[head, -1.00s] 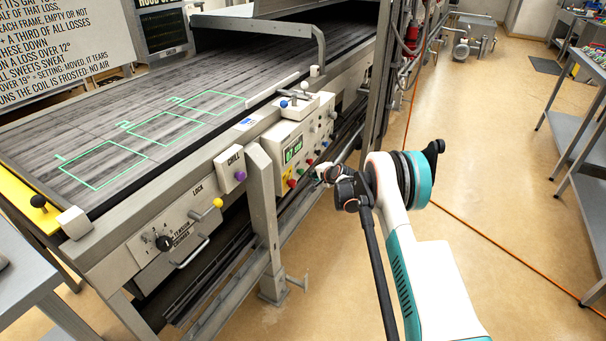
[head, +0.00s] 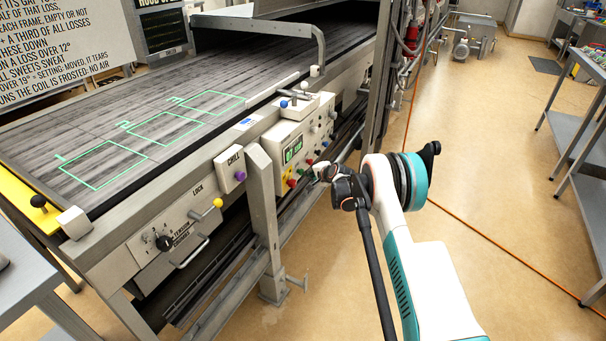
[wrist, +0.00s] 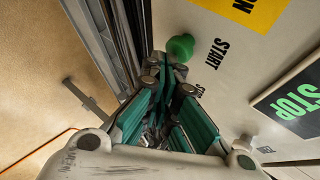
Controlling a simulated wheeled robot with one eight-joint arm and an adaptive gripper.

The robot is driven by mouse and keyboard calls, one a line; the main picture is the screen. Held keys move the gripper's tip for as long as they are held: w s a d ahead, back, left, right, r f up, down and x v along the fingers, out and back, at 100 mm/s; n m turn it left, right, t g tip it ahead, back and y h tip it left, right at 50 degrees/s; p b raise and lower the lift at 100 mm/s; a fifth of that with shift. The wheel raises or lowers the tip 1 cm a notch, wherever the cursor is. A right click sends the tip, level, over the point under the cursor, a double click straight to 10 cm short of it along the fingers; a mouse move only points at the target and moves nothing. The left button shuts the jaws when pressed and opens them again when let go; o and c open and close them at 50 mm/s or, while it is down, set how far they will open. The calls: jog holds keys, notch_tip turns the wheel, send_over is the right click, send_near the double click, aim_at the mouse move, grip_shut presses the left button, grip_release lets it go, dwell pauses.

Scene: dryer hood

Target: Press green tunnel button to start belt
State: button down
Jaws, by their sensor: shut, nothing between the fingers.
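The green button (wrist: 181,46) is a round domed knob beside the word START on the pale control panel (wrist: 215,75). My gripper (wrist: 168,68) is shut and empty. In the wrist view its fingertips are right beside the lower edge of the green button; I cannot tell if they touch. The display (wrist: 292,105) reads STOP in green letters. In the head view my gripper (head: 317,172) is close to the lower front of the control box (head: 285,137), by its row of small coloured buttons.
A red button (head: 291,184) sits low on the box. A purple knob (head: 240,176) marked CHILL and a yellow-tipped lever (head: 218,203) are to the left. A steel leg (head: 262,205) stands below. The floor on the right is open, crossed by an orange cable (head: 500,246).

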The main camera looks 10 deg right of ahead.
jog(key=shift+w+a, duration=0.35)
jog(key=shift+a, duration=0.2)
dwell(0.7)
dwell(0.3)
jog(key=shift+s+d, duration=0.75)
jog(key=shift+d, duration=0.2)
jog(key=s+d, duration=0.1)
jog(key=d, duration=0.1)
jog(key=s+d, duration=0.2)
dwell(0.3)
dwell(0.5)
